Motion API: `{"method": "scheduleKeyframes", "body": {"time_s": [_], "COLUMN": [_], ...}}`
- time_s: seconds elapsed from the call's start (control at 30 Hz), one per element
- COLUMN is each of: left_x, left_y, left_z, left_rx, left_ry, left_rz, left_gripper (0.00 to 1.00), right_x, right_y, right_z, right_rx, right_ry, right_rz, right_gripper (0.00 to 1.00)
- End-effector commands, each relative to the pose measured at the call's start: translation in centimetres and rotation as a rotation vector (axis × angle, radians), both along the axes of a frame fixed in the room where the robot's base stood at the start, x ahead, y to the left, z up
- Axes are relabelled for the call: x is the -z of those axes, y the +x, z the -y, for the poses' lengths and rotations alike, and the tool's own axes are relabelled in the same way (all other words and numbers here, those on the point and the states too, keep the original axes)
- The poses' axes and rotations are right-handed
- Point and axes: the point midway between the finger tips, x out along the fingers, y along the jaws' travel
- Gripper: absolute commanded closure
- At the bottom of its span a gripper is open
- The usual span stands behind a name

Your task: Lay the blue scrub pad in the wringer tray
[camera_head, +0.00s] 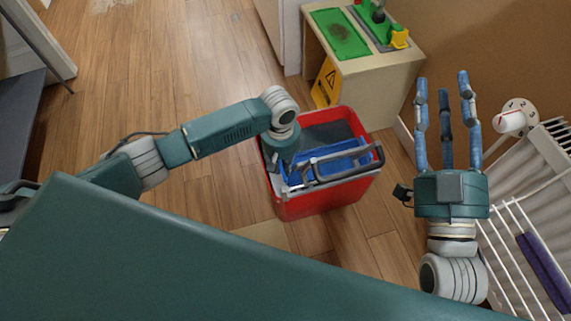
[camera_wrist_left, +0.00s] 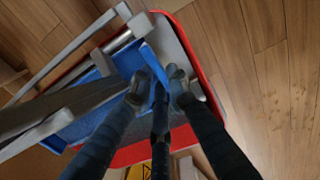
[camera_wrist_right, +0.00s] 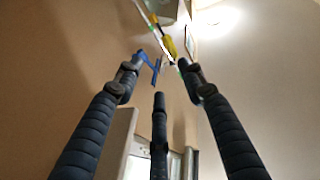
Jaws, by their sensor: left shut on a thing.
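The red bucket (camera_head: 322,203) stands on the floor with a blue and grey wringer on it. The wringer tray (camera_wrist_left: 98,122) shows as blue surfaces inside the red rim. In the left wrist view my left gripper (camera_wrist_left: 160,84) points down over the wringer and is shut on a thin blue piece, the scrub pad (camera_wrist_left: 152,68), seen nearly edge-on. I cannot tell whether the pad touches the tray. In the head view my left wrist largely hides these fingers. My right gripper (camera_head: 444,88) is open and empty, right of the bucket, fingers pointing away.
A grey handle (camera_head: 345,175) crosses the wringer's right side. A beige cabinet (camera_head: 372,90) with green trays stands behind the bucket, with a yellow warning sign (camera_head: 326,84) against it. A white radiator and drying rack (camera_head: 507,250) are at the right. The left floor is clear.

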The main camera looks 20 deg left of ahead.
Motion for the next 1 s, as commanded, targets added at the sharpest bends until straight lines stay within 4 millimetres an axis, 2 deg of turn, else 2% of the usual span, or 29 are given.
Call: {"method": "scheduleKeyframes", "body": {"time_s": [1.0], "left_x": [0.0], "left_y": [-0.2], "left_z": [0.2], "left_rx": [0.001], "left_ry": [-0.002], "left_rz": [-0.005], "left_gripper": [1.00], "right_x": [3.0], "right_y": [0.7], "right_z": [0.1], "right_rx": [0.004], "right_ry": [-0.036], "right_rz": [-0.132], "right_gripper": [0.60]}}
